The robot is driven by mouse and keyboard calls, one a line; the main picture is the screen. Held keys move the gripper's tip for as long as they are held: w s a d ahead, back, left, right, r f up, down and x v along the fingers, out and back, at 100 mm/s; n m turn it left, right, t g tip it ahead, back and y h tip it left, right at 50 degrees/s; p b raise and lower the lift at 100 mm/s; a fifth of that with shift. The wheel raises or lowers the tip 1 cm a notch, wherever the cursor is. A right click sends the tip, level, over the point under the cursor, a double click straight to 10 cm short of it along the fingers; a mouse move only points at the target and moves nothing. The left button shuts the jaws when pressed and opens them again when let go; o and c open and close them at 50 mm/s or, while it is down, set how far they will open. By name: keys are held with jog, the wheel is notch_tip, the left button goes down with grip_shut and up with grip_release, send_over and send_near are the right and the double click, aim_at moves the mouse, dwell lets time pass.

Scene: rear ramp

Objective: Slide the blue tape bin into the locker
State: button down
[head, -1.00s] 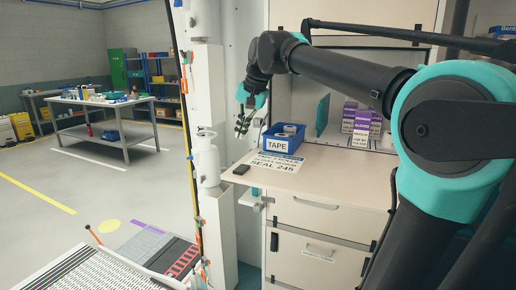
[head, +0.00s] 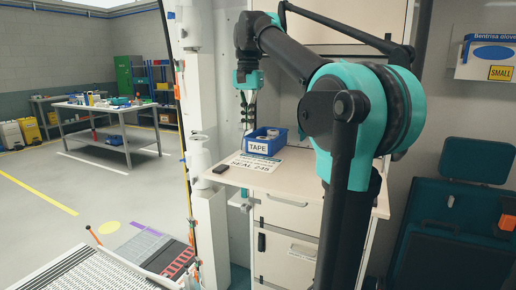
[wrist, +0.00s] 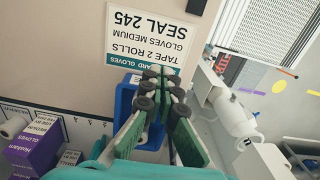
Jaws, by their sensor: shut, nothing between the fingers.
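The blue tape bin (head: 266,145), labelled TAPE with rolls inside, sits on the beige counter (head: 300,187) in the head view. It also shows in the wrist view (wrist: 126,100), partly hidden behind my fingers. My gripper (head: 248,114) points down, shut and empty, above the bin's left back side; in the wrist view its fingertips (wrist: 162,86) overlap the bin's edge. I cannot tell whether they touch it. The locker opening behind the counter is mostly hidden by my arm in the head view. Purple glove boxes (wrist: 33,143) stand at the left of the wrist view.
A printed card (head: 258,164) lies on the counter before the bin, with a small black object (head: 220,170) to its left. Drawers (head: 285,212) are below the counter.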

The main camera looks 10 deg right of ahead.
aim_at(256, 157)
jog(key=f, duration=0.9)
jog(key=shift+d+f, duration=0.15)
jog(key=shift+d, duration=0.2)
jog(key=shift+w+d+f, duration=0.25)
jog(key=shift+w+d, duration=0.4)
jog(key=shift+w, duration=0.25)
jog(key=shift+w+d, duration=0.55)
jog(key=shift+w, duration=0.2)
jog(key=w+d, duration=0.3)
jog(key=w, duration=0.2)
jog(key=w+d, duration=0.4)
jog(key=w, duration=0.1)
jog(key=w+d, duration=0.4)
jog(key=w, duration=0.1)
jog(key=shift+w+d, duration=0.1)
